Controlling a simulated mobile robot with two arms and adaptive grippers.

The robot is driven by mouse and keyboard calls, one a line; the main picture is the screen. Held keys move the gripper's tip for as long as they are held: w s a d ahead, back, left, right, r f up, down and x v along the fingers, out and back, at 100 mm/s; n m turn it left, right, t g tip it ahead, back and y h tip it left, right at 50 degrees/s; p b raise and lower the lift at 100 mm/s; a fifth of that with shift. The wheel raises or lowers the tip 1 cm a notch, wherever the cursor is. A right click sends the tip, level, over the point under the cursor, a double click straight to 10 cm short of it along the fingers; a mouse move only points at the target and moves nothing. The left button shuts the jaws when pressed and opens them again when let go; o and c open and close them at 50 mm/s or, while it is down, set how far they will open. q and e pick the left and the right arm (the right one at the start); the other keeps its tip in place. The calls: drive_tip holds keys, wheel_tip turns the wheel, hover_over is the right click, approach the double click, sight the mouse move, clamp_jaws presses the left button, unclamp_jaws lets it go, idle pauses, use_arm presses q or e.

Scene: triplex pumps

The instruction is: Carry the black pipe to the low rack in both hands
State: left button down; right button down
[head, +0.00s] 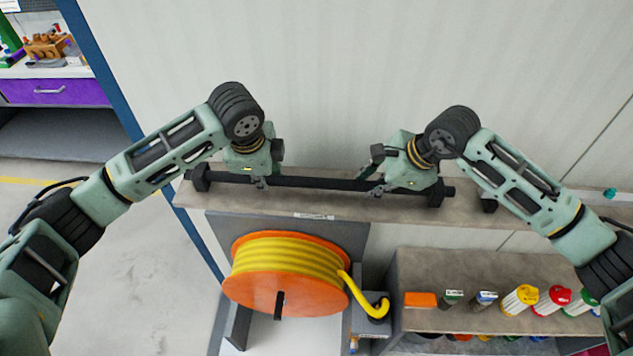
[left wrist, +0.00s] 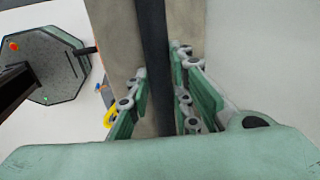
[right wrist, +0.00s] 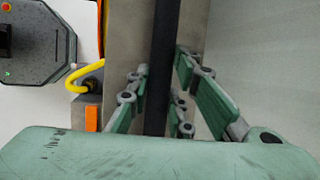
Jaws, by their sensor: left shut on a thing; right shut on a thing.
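The black pipe (head: 320,184) runs left to right along a grey-brown ledge (head: 400,207) against the wall. I cannot tell whether it rests there or is held just above. My left gripper (head: 262,182) is shut on its left part, and my right gripper (head: 378,190) is shut on its right part. In the left wrist view the pipe (left wrist: 155,60) passes between the finger pads; the right wrist view shows the pipe (right wrist: 162,60) likewise. Black blocks stand near the ends, one at the left (head: 201,178) and one at the right (head: 489,205). I cannot tell which structure is the low rack.
An orange reel (head: 265,300) wound with yellow hose (head: 285,260) stands below the ledge. A lower shelf (head: 440,270) at the right holds several coloured bottles (head: 520,298) and an orange box (head: 420,299). The wall is close behind. Clear floor (head: 135,260) lies at the left.

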use_arm(q)
drive_tip(key=shift+r, duration=0.2)
use_arm(e)
drive_tip(key=shift+r, duration=0.2)
